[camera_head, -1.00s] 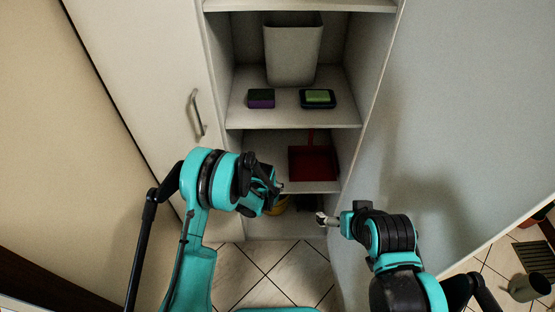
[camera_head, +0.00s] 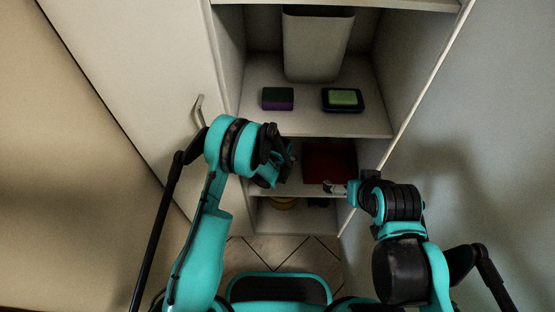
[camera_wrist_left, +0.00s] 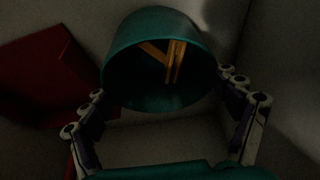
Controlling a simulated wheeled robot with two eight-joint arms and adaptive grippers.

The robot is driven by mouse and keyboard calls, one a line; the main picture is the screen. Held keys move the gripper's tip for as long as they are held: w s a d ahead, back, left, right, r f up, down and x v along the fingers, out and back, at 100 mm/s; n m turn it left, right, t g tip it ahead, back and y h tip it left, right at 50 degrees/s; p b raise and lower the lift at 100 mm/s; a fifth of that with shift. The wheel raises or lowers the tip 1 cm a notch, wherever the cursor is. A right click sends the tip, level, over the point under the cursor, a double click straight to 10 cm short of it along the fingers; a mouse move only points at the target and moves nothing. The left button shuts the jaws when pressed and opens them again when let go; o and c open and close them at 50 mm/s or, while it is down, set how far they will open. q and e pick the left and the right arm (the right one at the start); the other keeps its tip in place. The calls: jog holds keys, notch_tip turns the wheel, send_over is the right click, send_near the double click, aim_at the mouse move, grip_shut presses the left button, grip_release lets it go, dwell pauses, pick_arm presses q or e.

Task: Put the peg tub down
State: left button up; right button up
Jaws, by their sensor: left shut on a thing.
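The peg tub (camera_wrist_left: 150,35) is a teal round tub in the left wrist view, with a few wooden pegs (camera_wrist_left: 176,60) inside. It is tilted in that view, its opening toward the camera. My left gripper (camera_wrist_left: 165,105) has a finger on each side of the tub and is shut on it. In the head view my left gripper (camera_head: 284,164) is in front of the cupboard's lower shelves, and its wrist hides most of the tub. My right gripper (camera_head: 333,187) is at the cupboard's right side near the lower shelf edge; its jaws are too small to read.
A red dustpan (camera_head: 328,158) lies on the lower shelf; red also shows in the left wrist view (camera_wrist_left: 45,75). The shelf above holds a purple-green sponge (camera_head: 278,99), a soap dish (camera_head: 342,100) and a grey bin (camera_head: 315,45). A yellow thing (camera_head: 284,203) is at the bottom.

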pick_arm(q)
jog(key=shift+w+f, duration=0.15)
jog(key=shift+f, duration=0.4)
jog(key=shift+r, duration=0.15)
jog(key=shift+f, duration=0.2)
jog(key=o, duration=1)
pick_arm(e)
jog(key=shift+w+f, duration=0.15)
jog(key=shift+w, duration=0.1)
jog(key=shift+a, duration=0.1)
